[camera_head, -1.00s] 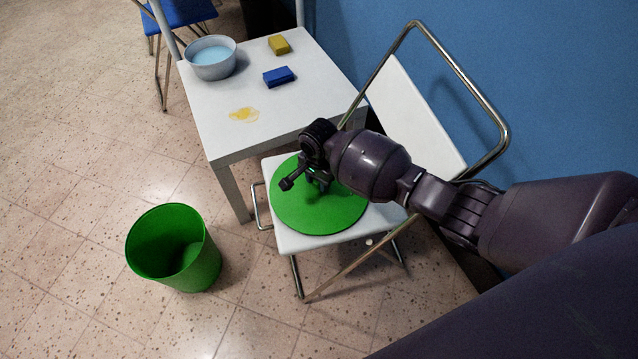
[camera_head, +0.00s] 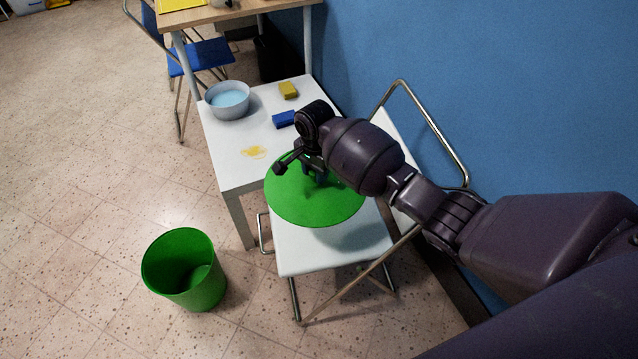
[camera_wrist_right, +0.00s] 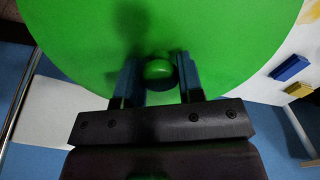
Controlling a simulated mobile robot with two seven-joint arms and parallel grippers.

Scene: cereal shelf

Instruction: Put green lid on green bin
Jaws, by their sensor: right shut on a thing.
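The green lid (camera_head: 312,204) is a flat round disc held a little above the seat of the white folding chair (camera_head: 330,255). My right gripper (camera_head: 312,172) is shut on the lid's knob. In the right wrist view the green knob (camera_wrist_right: 159,72) sits between the two fingers of the gripper (camera_wrist_right: 160,80), and the lid (camera_wrist_right: 230,40) fills most of the picture. The green bin (camera_head: 205,285) stands upright and open on the floor, left of the chair and apart from the lid. My left gripper is not in view.
A white table (camera_head: 232,170) behind the chair holds a grey bowl (camera_head: 228,106) of bluish liquid, a blue sponge (camera_head: 284,119), a yellow sponge (camera_head: 289,90) and a yellow spill (camera_head: 254,152). A blue wall (camera_head: 520,100) is at the right. Floor around the bin is clear.

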